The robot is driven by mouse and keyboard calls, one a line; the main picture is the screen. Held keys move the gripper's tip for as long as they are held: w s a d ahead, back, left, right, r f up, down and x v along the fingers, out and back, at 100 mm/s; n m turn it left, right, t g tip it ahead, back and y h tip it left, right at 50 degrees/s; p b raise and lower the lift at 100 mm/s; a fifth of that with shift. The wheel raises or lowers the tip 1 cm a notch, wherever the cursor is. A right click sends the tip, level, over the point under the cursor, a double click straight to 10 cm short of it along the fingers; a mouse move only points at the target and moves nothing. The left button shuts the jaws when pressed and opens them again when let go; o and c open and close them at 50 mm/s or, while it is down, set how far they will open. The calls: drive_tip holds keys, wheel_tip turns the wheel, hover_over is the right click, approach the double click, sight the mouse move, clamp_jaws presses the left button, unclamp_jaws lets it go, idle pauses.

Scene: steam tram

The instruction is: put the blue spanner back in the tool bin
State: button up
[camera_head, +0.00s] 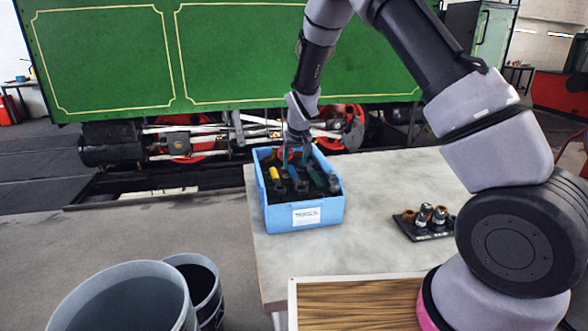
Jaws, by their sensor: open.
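Blue-teal tool shapes (317,176) show in the bin just below and right of the jaws. One of them may be the blue spanner; I cannot tell which, nor whether it touches the jaws. A yellow-handled tool (274,173) stands at the bin's left side.
The pale table (385,187) is clear right of the bin. A dark tray (418,231) with several small metal fittings lies further right. A wooden-slatted board (355,305) is at the near edge. Two buckets (125,300) (203,285) stand left. The green tram (110,60) is behind.

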sight(297, 179)
drive_tip(key=s+d+r+m+y, duration=0.1)
drive_tip(key=s+d+r, duration=0.35)
drive_tip(key=r, duration=0.45)
drive_tip(key=s+d+r+m, duration=0.1)
drive_tip(key=s+d+r, duration=0.35)
drive_tip(key=r, duration=0.35)
drive_tip(key=s+d+r+m+y, duration=0.1)
drive_tip(key=s+d+r, duration=0.35)
drive_tip(key=r, duration=0.45)
drive_tip(key=s+d+r+m+t, duration=0.1)
drive_tip(key=s+d+r, duration=0.1)
drive_tip(key=s, duration=0.5)
drive_tip(key=s+d+r+m+t, duration=0.1)
drive_tip(key=s+d+r, duration=0.1)
drive_tip(key=s+d, duration=0.2)
drive_tip(key=s+d+r+m, duration=0.1)
drive_tip(key=s+d+r, duration=0.1)
drive_tip(key=s, duration=0.7)
drive_tip(key=shift+s+d+r+t+h, duration=0.2)
drive_tip(key=shift+s+d+t+h, duration=0.15)
drive_tip(key=shift+d+t+h, duration=0.05)
